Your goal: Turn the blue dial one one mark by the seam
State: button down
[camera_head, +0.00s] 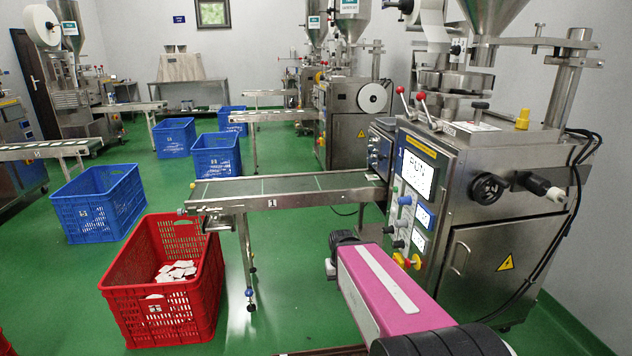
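The blue dial (405,200) is a small knob on the control panel of the steel packing machine (500,215), below the lit screen (418,174) that reads RUN. Its pointer and marks are too small to read. Other small knobs and two small lit displays (424,217) sit beside and below it. My pink and black arm (385,288) reaches up from the bottom edge and ends in a dark joint left of and below the panel, apart from the dial in the picture. My gripper's fingers do not show.
A red-topped yellow button (406,261) sits low on the panel near my arm. A conveyor (285,190) runs left from the machine. A red crate (165,282) with white packets stands below its end; blue crates (98,202) stand beyond. Green floor between is clear.

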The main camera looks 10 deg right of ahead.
aim_at(402, 200)
jog(key=z, duration=0.85)
